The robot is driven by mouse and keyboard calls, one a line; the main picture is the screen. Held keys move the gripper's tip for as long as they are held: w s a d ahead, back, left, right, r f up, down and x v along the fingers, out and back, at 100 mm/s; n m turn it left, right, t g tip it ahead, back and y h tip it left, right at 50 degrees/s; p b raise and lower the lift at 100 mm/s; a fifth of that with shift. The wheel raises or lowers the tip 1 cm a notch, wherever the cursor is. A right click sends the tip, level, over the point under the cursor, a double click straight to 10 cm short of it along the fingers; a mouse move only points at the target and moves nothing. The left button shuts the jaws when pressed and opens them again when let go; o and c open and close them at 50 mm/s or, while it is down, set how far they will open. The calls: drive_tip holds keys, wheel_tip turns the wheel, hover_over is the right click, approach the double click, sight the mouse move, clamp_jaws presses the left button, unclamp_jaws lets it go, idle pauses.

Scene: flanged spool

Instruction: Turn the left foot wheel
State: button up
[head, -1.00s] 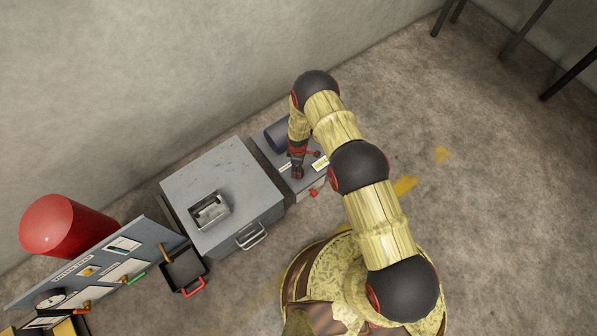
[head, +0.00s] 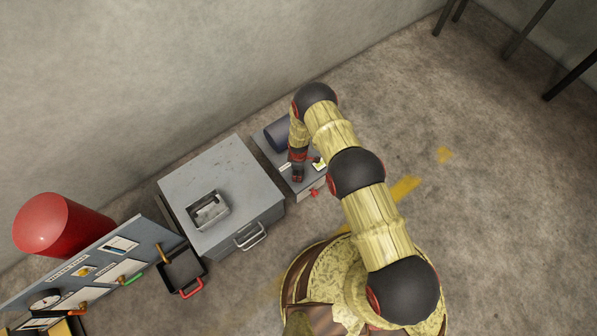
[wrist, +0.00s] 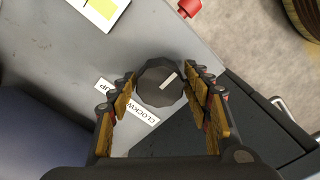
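In the head view my gripper (head: 298,173) is over the small grey machine (head: 309,187), and the knob is hard to make out there.
A larger grey box (head: 225,165) with a handle stands left of the machine. A black tray (head: 185,270) with a red handle, a slanted panel (head: 110,262) and a red cylinder (head: 62,222) are farther left. A red knob (wrist: 189,7) is near the machine edge.

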drive_tip(key=c, duration=0.8)
drive_tip(key=shift+m, duration=0.4)
drive_tip(key=m, duration=0.2)
drive_tip(key=shift+m, duration=0.4)
drive_tip(key=m, duration=0.4)
drive_tip(key=shift+m, duration=0.3)
drive_tip(key=m, duration=1.1)
drive_tip(key=shift+m, duration=0.4)
